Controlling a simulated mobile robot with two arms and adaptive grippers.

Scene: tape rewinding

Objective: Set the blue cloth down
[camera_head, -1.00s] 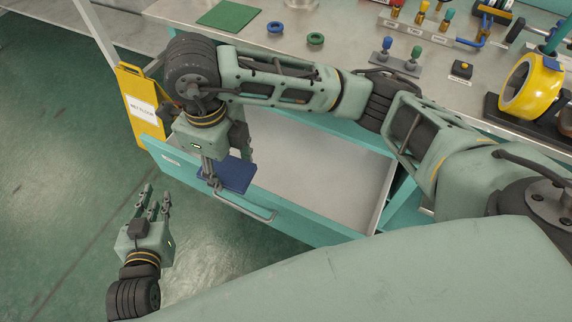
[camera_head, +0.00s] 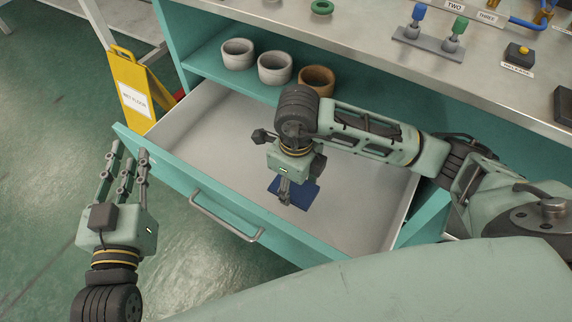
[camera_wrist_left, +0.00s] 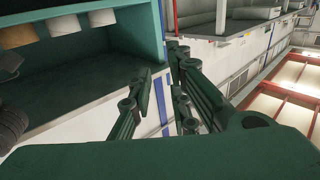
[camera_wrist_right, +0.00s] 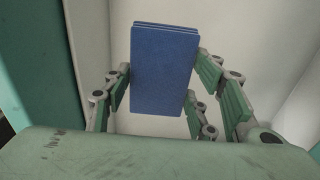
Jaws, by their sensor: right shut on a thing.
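The blue cloth (camera_head: 302,194) is a folded square pad. It is in my right gripper (camera_head: 286,192), above the floor of the open drawer (camera_head: 215,146). In the right wrist view the cloth (camera_wrist_right: 165,65) stands between the fingers, which grip it from both sides. The pale drawer walls show behind it. In the head view the gripper hides part of the cloth, and I cannot tell whether the cloth touches the drawer floor. My left gripper (camera_head: 125,168) is open and empty, left of the drawer front, with its fingers apart.
The drawer handle (camera_head: 225,216) is on the teal front. White cups (camera_head: 274,68) and a brown cup (camera_head: 317,79) stand on the shelf behind the drawer. A yellow wet floor sign (camera_head: 134,92) stands at the left. The drawer is otherwise bare.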

